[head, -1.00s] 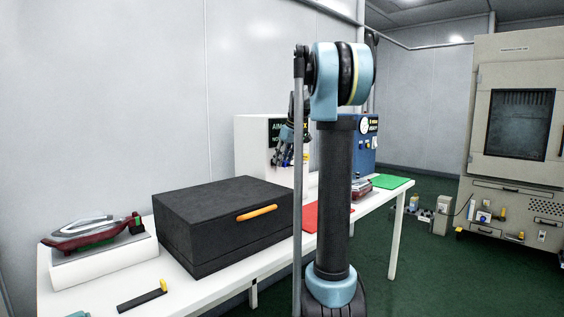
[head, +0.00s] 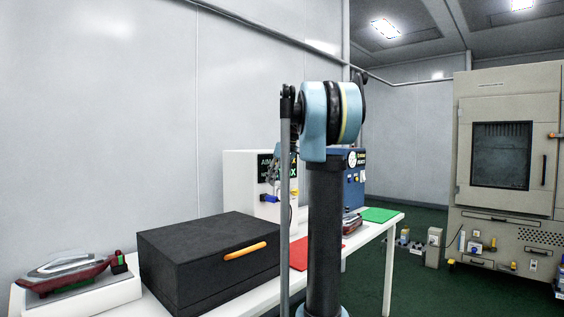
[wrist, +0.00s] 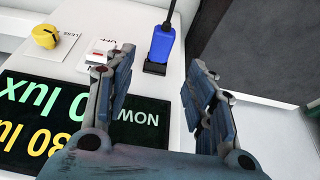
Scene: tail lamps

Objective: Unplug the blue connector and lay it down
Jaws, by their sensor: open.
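The blue connector (wrist: 163,43) sits in a black socket on the face of a white tester box in the wrist view, with a black end at its far side. It also shows as a small blue piece on the white box in the head view (head: 269,198). My gripper (wrist: 161,60) is open and empty, its two fingers apart on either side of the view, with the connector beyond the gap between them. In the head view my gripper (head: 273,172) is small, in front of the box and partly hidden by my arm.
The white box (head: 238,180) carries a dark display (wrist: 75,125), a yellow knob (wrist: 45,36) and a red-and-white switch (wrist: 103,50). On the table are a black case (head: 205,260), a red mat (head: 299,254), a green mat (head: 380,215) and a tail lamp (head: 65,273) on a white stand.

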